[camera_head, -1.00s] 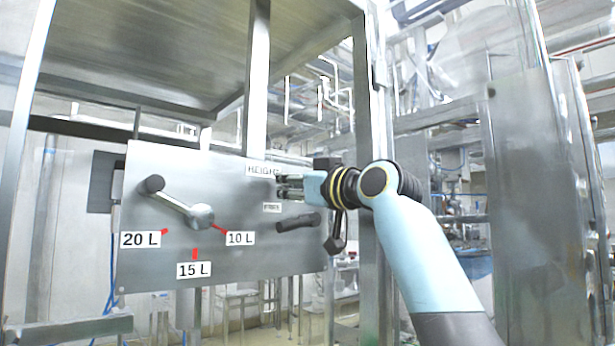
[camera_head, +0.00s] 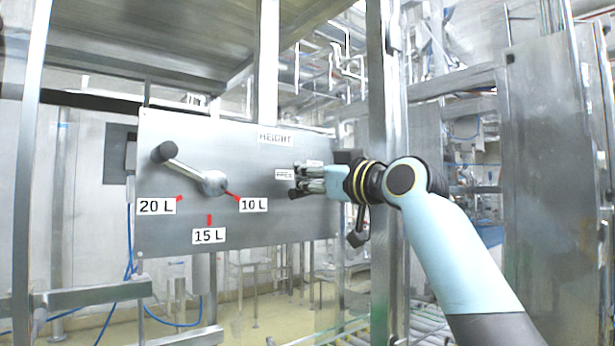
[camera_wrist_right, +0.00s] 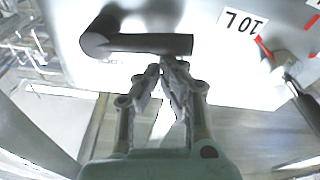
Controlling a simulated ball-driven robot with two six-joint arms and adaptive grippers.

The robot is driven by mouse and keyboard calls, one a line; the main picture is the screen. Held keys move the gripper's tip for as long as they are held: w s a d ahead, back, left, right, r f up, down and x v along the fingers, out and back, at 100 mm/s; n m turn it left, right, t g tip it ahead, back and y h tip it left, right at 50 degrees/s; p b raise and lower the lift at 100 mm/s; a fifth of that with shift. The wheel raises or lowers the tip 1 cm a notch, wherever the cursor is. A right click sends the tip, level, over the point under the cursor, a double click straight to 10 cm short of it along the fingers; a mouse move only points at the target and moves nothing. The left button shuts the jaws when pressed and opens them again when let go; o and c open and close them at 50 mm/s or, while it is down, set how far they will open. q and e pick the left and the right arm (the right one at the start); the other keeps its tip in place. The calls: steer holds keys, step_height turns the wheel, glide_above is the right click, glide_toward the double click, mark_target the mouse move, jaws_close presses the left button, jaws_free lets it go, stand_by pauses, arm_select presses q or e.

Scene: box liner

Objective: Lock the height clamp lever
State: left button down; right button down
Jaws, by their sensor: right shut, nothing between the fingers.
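The height clamp lever is a black handle on the steel panel. In the right wrist view the lever (camera_wrist_right: 150,43) lies across the picture, with a bent end at the left. In the head view it is mostly hidden behind my right gripper (camera_head: 300,180); a dark bit shows at the fingertips. The label HEIGHT (camera_head: 275,139) is above, and a small label, seemingly FREE (camera_head: 284,174), is beside the fingertips. In the wrist view my right gripper (camera_wrist_right: 168,68) is shut and empty, its tips just below the lever in the picture. I cannot tell whether they touch. My left gripper is not in view.
A crank with a black knob (camera_head: 164,151) sits on the panel (camera_head: 240,225) left of the lever, its hub near the 10 L label (camera_head: 254,205). A steel upright post (camera_head: 386,100) stands close behind my right wrist. Open space lies below the panel.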

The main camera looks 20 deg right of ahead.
steer(key=shift+f+n+b, duration=0.2)
steer(key=shift+n+b, duration=0.2)
steer(key=shift+s+a+f+n+b, duration=0.1)
steer(key=shift+f+n+b, duration=0.35)
steer(key=shift+b, duration=0.25)
steer(key=f+n+b, duration=0.1)
steer(key=n+b, duration=0.2)
steer(key=d+f+n+g+b, duration=0.1)
steer(key=f+n+b, duration=0.1)
steer(key=n+b, duration=0.1)
steer(key=f+n+g+y+b, duration=0.1)
steer(key=f+n+b, duration=0.1)
steer(key=n, duration=0.3)
steer(key=shift+w+d+f+b, duration=0.2)
steer(key=shift+w+b, duration=0.1)
steer(key=shift+b, duration=0.55)
steer(key=n, duration=0.1)
steer(key=d+n+b, duration=0.1)
steer(key=n, duration=0.1)
steer(key=shift+w+f, duration=0.2)
steer(key=shift+f, duration=0.2)
steer(key=shift+d, duration=0.2)
steer(key=shift+w+d+f+b, duration=0.1)
steer(key=shift+b, duration=0.2)
